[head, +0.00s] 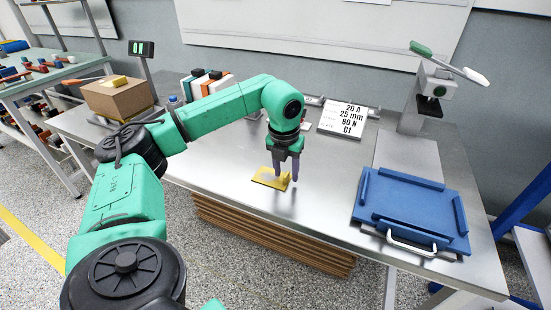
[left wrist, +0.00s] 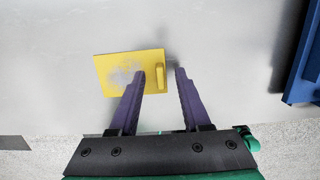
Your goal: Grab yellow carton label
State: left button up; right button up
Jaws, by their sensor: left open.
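The yellow carton label (head: 268,179) lies flat on the steel table near its front edge. In the left wrist view the label (left wrist: 115,70) is a yellow plate with a greyish patch and a small raised yellow tab (left wrist: 159,78) at its right end. My left gripper (head: 290,183) points down over the label's right end, open. In the left wrist view its two purple fingers (left wrist: 160,75) stand apart, with the tab between their tips in the picture. I cannot tell how high the tips are above the table. My right gripper is not in view.
A blue tray (head: 410,205) with a metal handle lies on the right of the table (head: 320,210). A sign with printed values (head: 343,119) and a lever press (head: 432,90) stand behind. A cardboard box (head: 118,100) sits at the left. Bare steel surrounds the label.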

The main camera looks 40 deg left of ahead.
pick_arm(q)
grip_shut()
jog(key=shift+r, duration=0.1)
